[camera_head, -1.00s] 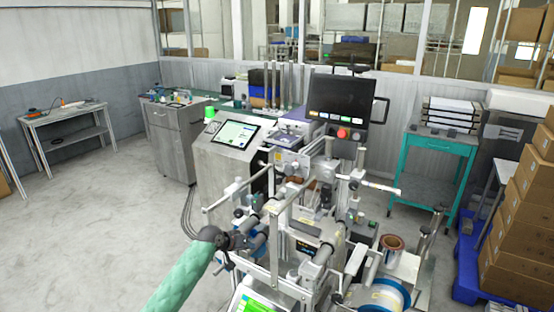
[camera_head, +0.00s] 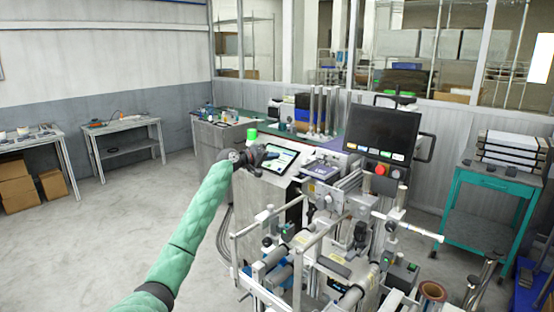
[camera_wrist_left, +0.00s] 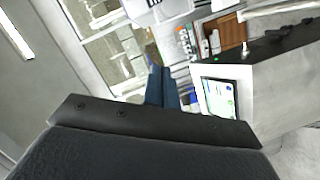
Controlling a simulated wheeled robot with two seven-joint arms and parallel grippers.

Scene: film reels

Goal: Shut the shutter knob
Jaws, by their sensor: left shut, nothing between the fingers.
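My left gripper (camera_head: 268,155) is at the end of my green-sleeved arm, in front of the slanted touchscreen (camera_head: 285,163) on the grey cabinet and overlapping its left part in the head view. Its dark fingers (camera_wrist_left: 163,86) are shut with nothing between them in the left wrist view. The touchscreen also shows there (camera_wrist_left: 219,98), to the right of the fingers. I cannot tell gripper contact with the cabinet. I cannot pick out a shutter knob in either view. The reel machine (camera_head: 330,255), with rollers and metal bars, stands right of my arm. My right gripper is not in view.
A green lamp (camera_head: 252,135) stands beside the touchscreen. A black monitor (camera_head: 382,132) with a red button (camera_head: 380,169) rises behind the machine. A teal cart (camera_head: 485,192) is at the right. The floor (camera_head: 110,230) at the left is clear.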

